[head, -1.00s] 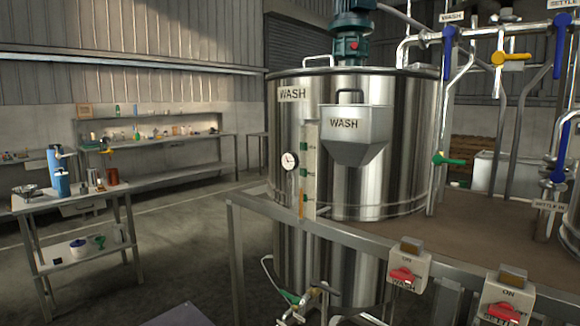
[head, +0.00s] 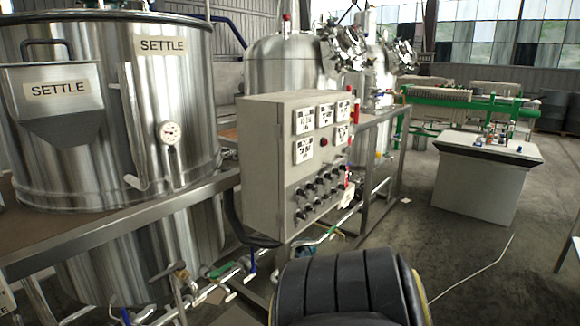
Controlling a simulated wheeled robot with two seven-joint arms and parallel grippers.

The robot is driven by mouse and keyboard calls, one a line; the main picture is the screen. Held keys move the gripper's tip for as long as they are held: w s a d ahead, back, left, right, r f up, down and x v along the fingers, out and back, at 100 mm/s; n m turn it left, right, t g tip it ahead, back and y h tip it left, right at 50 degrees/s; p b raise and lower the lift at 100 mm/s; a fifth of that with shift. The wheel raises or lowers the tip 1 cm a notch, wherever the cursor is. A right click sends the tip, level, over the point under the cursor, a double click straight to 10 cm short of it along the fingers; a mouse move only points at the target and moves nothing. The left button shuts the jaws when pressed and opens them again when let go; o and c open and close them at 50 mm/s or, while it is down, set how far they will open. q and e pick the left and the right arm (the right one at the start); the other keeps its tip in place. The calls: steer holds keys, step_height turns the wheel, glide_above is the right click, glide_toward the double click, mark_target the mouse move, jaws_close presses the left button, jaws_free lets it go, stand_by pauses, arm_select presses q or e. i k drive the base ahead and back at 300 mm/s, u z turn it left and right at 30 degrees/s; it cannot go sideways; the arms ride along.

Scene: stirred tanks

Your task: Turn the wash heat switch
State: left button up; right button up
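A grey control cabinet (head: 262,160) stands mid-view at the end of the tank platform. Its front carries several square white meters (head: 304,121) on top and rows of dark knobs (head: 318,195) below. The knob labels are too small to read, so I cannot tell which switch, if any, is for wash heat. The wash tank is out of view. The settle tank (head: 195,100) stands at the left. Neither gripper is in view.
A metal rail (head: 120,225) runs along the platform. Pipes and valves (head: 215,272) lie low below the cabinet. A grey bench (head: 480,175) and a green-framed machine (head: 470,100) stand at the right. Open floor (head: 455,235) lies before them, with a thin cable across it.

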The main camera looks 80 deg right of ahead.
mark_target(300, 215)
steer(key=z, duration=2.8)
